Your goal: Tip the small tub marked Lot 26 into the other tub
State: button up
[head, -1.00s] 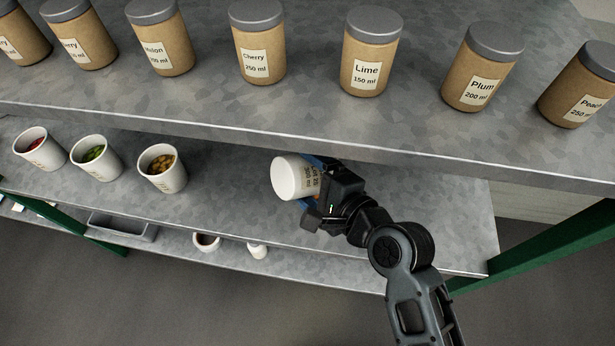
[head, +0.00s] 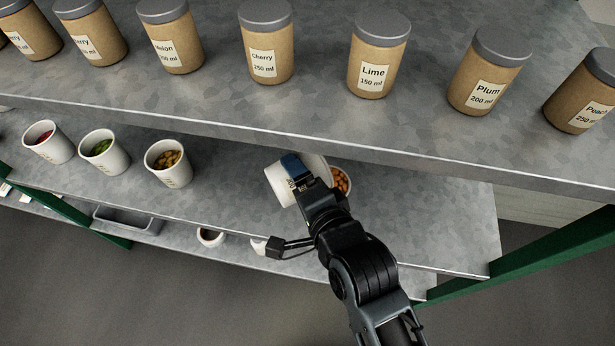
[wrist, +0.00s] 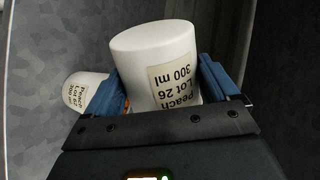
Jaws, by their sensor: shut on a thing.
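My gripper (head: 298,172) is shut on a white tub (head: 279,186) above the middle shelf. Its label in the wrist view (wrist: 165,65) reads Peach, Lot 26, 300 ml. The tub is tipped, its base toward the left in the head view; its mouth is hidden behind my gripper. The other white tub (head: 347,190) is just to the right, with orange candies showing in it. It also shows in the wrist view (wrist: 85,90), beside the left blue finger, with a Peach label whose lot number is hard to read. I cannot tell whether the tubs touch.
Lidded brown jars, such as the Lime jar (head: 378,60), line the upper shelf (head: 200,105), whose edge overhangs behind my gripper. Several white cups, one with yellow candies (head: 168,165), stand at the left of the middle shelf (head: 225,205). A grey tray (head: 130,222) is lower down.

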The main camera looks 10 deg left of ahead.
jog(key=shift+s+a+n+t, duration=0.25)
jog(key=shift+a+n+t, duration=0.1)
jog(key=shift+n, duration=0.25)
jog(key=shift+h, duration=0.3)
jog(key=shift+s+a+f+n+t+h+b, duration=0.15)
jog(key=shift+f+n+t+h+b, duration=0.4)
jog(key=shift+n+b, duration=0.6)
jog(key=b, duration=0.1)
jog(key=n+b, duration=0.1)
jog(key=shift+a+f+b, duration=0.15)
jog(key=shift+f+b, duration=0.15)
jog(key=shift+s+n+t+h+b, duration=0.1)
jog(key=shift+n+t+h+b, duration=0.35)
jog(key=shift+n+b, duration=0.45)
jog(key=shift+a+r+b, duration=0.1)
jog(key=shift+r+b, duration=0.15)
jog(key=shift+b, duration=0.1)
